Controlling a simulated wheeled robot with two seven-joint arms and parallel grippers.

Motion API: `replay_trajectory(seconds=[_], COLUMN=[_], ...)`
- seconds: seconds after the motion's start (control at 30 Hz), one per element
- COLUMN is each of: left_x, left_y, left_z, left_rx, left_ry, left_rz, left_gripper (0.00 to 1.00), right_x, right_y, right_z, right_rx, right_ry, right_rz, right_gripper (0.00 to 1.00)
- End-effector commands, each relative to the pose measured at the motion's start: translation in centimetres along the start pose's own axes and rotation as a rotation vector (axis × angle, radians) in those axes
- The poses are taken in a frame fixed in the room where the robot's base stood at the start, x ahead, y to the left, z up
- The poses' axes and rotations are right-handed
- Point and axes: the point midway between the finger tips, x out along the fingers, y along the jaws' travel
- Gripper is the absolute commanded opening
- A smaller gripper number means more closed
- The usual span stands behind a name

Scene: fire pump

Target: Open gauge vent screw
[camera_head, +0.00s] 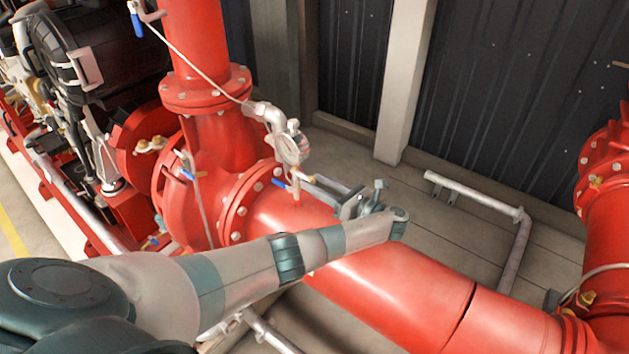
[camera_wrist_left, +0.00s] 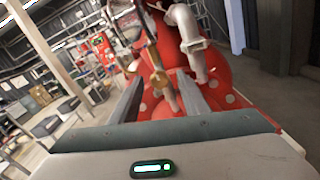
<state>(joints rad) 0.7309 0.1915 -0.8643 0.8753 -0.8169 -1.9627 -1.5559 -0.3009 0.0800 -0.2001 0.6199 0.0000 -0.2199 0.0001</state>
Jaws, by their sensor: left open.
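The gauge (camera_head: 289,149) is on a bent grey pipe above the red pump casing in the head view. A small blue lever (camera_head: 278,185) sits below it. I cannot clearly make out the vent screw. My left gripper (camera_head: 328,187) is just right of and below the gauge, pointing toward it. In the left wrist view its two fingers (camera_wrist_left: 160,98) are apart. A brass-coloured fitting (camera_wrist_left: 154,58) appears between and beyond them; I cannot tell whether they touch it. My right gripper is not in view.
A large red pipe (camera_head: 380,290) runs under my left arm to the lower right. The bent grey pipe (camera_wrist_left: 187,35) stands close beyond the fingers. A grey floor pipe (camera_head: 475,196) and dark wall (camera_head: 540,80) lie behind. An engine (camera_head: 90,60) is at upper left.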

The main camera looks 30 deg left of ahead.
Motion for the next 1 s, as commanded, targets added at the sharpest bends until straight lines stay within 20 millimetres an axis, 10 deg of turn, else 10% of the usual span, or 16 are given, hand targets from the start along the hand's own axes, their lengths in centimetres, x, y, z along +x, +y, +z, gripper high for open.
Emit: replay_trajectory(seconds=[0.5, 0.7, 1.0], left_x=[1.36, 1.35, 1.36], left_y=[0.03, 0.05, 0.09], left_z=[-0.06, -0.06, -0.09], left_rx=[0.001, 0.001, -0.014], left_ry=[0.001, 0.001, 0.001], left_rz=[0.001, 0.001, 0.003], left_gripper=[0.42, 0.01, 0.01], right_x=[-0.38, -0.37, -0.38], right_y=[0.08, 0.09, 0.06], right_z=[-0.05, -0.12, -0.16], right_rx=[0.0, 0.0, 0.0], right_ry=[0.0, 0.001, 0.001], right_rz=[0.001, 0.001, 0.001], right_gripper=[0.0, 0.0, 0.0])
